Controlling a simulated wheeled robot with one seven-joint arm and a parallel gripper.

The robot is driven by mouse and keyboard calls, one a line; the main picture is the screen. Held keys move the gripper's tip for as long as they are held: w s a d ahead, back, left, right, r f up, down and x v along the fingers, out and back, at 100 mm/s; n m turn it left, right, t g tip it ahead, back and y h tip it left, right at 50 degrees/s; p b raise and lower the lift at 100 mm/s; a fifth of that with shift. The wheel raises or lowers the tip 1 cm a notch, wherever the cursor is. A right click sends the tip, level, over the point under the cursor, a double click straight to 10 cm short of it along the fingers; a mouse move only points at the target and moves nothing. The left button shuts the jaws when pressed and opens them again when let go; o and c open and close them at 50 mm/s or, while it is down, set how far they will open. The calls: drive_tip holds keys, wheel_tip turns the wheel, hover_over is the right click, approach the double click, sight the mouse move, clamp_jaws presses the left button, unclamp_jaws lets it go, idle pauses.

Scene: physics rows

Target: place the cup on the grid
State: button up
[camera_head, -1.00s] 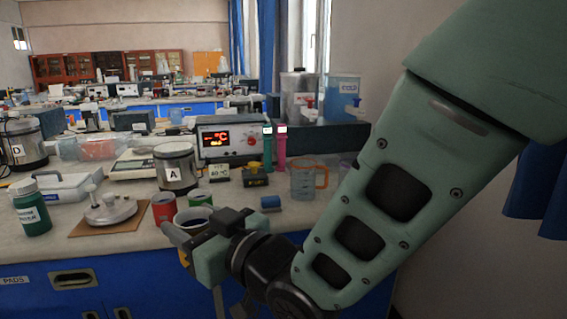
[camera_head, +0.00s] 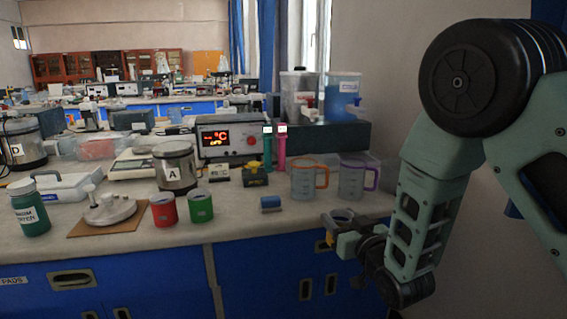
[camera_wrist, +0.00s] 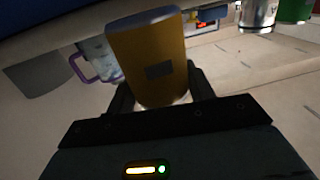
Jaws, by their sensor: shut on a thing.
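A yellow cup (camera_wrist: 148,65) is held in my gripper (camera_wrist: 160,95), between its two fingers, in the wrist view. The cup has a small grey patch on its side and appears upside down or tilted in that picture. In the head view my gripper (camera_head: 337,236) is shut on the cup (camera_head: 342,215) off the counter's front edge at the right. There the rim faces up and the gripper hides much of the cup's body. I cannot make out a grid in either view.
A red can (camera_head: 163,210) and a green can (camera_head: 200,206) stand on the counter (camera_head: 240,228). An orange-handled measuring jug (camera_head: 304,180) and a purple-handled jug (camera_head: 351,178) stand behind my gripper. A small blue block (camera_head: 270,203) lies nearby. The counter's front middle is fairly clear.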

drive_tip(key=w+d+f+m+t+h, duration=0.1)
drive_tip(key=d+f+m+h, duration=0.15)
drive_tip(key=d, duration=0.75)
drive_tip(key=d+f+m+h, duration=0.1)
drive_tip(key=d+f+h, duration=0.25)
drive_tip(key=d, duration=0.55)
wheel_tip(320, 180, up, 15)
drive_tip(key=p, duration=1.6)
drive_tip(key=s+a+f+m+h, duration=0.15)
drive_tip(key=s+f, duration=0.45)
drive_tip(key=f, duration=0.6)
drive_tip(key=s+d+f+n+y, duration=0.1)
drive_tip(key=s+f, duration=0.3)
drive_tip(key=s, duration=0.5)
drive_tip(key=shift+s+d+f+y, duration=0.2)
drive_tip(key=shift+s+d+y, duration=0.05)
drive_tip(key=shift+s+y, duration=0.1)
drive_tip(key=shift+w, duration=0.1)
